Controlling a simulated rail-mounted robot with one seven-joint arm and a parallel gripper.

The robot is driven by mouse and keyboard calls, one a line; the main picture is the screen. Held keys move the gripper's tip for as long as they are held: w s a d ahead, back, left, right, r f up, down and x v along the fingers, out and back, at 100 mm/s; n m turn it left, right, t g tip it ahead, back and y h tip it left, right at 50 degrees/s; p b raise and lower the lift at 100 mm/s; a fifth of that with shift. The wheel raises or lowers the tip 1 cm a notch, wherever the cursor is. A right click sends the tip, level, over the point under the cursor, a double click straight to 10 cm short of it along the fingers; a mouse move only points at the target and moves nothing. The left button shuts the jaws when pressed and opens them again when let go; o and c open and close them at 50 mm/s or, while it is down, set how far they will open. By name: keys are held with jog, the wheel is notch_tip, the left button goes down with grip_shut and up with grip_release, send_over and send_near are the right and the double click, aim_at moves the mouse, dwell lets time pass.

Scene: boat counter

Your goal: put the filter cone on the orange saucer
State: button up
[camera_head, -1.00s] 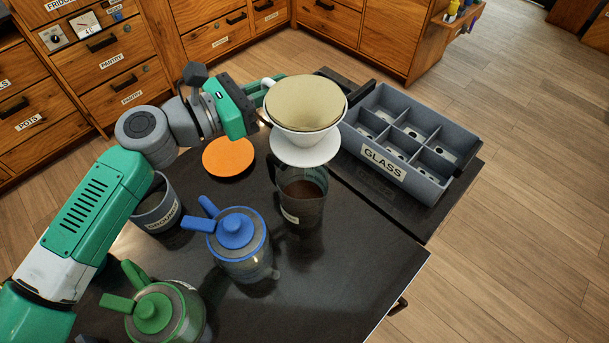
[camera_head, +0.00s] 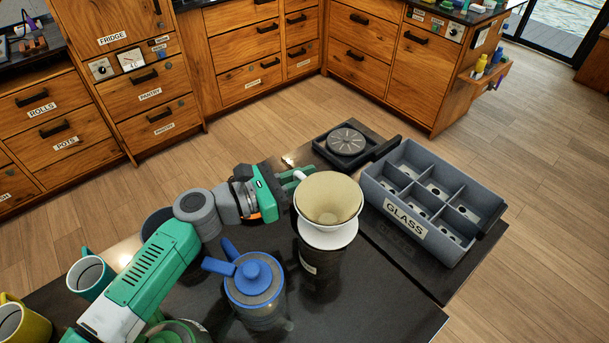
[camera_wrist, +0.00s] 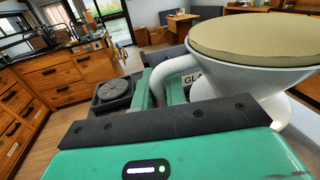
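The filter cone (camera_head: 328,235) is white with a tan paper filter inside. It is upright over the dark glass carafe (camera_head: 318,272); I cannot tell whether its base touches the rim. My gripper (camera_head: 293,181) is left of the cone, its fingers closed around the white handle. The wrist view shows the handle between the green fingers (camera_wrist: 162,90) and the cone (camera_wrist: 250,75) at the right. The orange saucer (camera_head: 256,216) is almost wholly hidden behind my arm; only a sliver of orange shows.
A blue-lidded kettle (camera_head: 253,281) stands in front of my gripper. A grey divided GLASS crate (camera_head: 405,219) is right of the cone. A dark tray with a round grate (camera_head: 347,141) lies behind. Teal (camera_head: 90,274) and yellow mugs (camera_head: 18,322) stand at left.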

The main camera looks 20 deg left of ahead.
jog(key=o, duration=0.3)
jog(key=shift+f, duration=0.15)
jog(key=shift+o, duration=0.2)
jog(key=shift+p, duration=0.4)
jog(key=b+v, duration=0.3)
jog(key=v, duration=0.4)
jog(key=shift+f, duration=0.3)
jog(key=shift+o, duration=0.5)
jog(key=shift+s+a+r, duration=0.1)
jog(key=shift+s+a, duration=0.15)
jog(key=shift+s, duration=0.1)
